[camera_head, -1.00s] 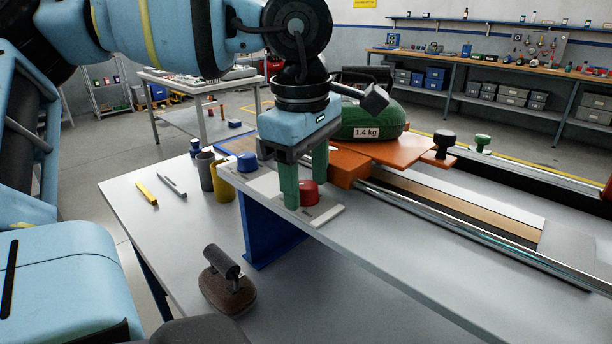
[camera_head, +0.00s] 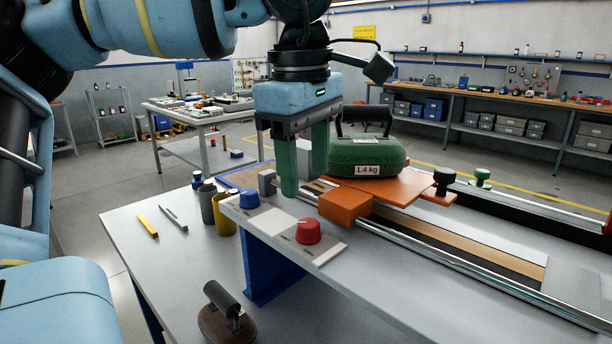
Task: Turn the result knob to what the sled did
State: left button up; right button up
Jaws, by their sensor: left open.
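A pale mark shows on top of the red knob. The labels are too small to read, so I cannot tell which is the result knob. My left gripper (camera_head: 303,188) is open and empty, its green fingers pointing down above and behind the red knob, apart from it. The orange sled (camera_head: 345,206) stands on the rails near their left end, carrying a green weight (camera_head: 365,154) marked 1.4 kg. My right gripper is out of view.
A brown weight with a dark handle (camera_head: 228,318) stands at the lower left. Grey (camera_head: 207,204) and yellow (camera_head: 223,216) cups and two markers (camera_head: 148,226) are on the table's left.

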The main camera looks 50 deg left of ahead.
aim_at(250, 198)
jog(key=k, duration=1)
